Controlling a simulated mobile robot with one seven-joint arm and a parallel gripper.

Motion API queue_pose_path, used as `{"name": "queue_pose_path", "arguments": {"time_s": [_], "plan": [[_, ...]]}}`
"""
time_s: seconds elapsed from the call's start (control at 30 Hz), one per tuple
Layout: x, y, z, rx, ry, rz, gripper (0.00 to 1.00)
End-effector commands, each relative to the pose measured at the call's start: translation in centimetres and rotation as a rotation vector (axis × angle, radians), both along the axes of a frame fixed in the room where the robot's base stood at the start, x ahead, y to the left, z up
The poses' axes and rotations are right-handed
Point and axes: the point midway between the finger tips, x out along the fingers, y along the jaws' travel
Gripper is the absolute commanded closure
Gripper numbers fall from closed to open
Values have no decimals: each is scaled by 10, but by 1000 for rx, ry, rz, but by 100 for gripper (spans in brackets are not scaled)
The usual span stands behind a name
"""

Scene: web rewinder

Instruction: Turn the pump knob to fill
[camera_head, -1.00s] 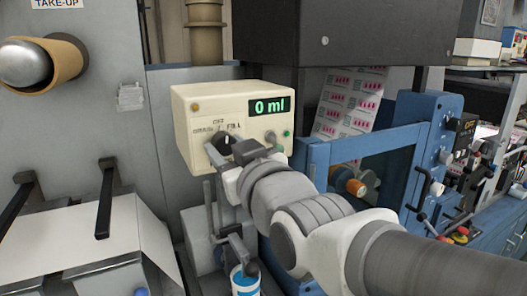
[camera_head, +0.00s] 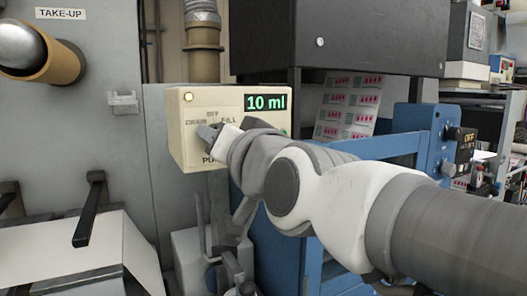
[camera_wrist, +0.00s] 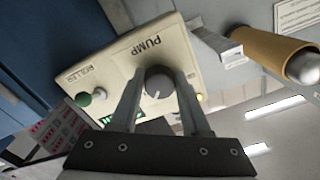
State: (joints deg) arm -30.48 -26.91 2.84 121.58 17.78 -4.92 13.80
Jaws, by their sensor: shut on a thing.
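The cream pump box (camera_head: 180,152) stands in the middle of the head view. Its green display (camera_head: 266,103) reads 10 ml, and the lamp (camera_head: 188,97) at its upper left corner is lit. The labels DRAIN, OFF and FILL show above the knob. My gripper (camera_head: 208,133) is at the box front and hides the knob there. In the wrist view the round grey pump knob (camera_wrist: 158,84) sits between the two fingers of my gripper (camera_wrist: 159,78), which is shut on it. Its exact pointer direction is hard to tell.
A blue machine frame (camera_head: 400,147) with a control panel is at the right, below a dark cabinet (camera_head: 365,38). A take-up roll (camera_head: 62,58) juts out at the upper left. Black levers (camera_head: 90,208) stand at the lower left. A green button (camera_wrist: 83,99) is on the box.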

Motion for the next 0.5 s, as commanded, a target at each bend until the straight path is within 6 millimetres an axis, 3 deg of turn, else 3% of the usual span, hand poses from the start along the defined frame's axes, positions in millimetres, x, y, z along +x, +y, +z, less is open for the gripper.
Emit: {"name": "queue_pose_path", "arguments": {"time_s": [0.5], "plan": [[0,0,0,43,28,1,100]]}}
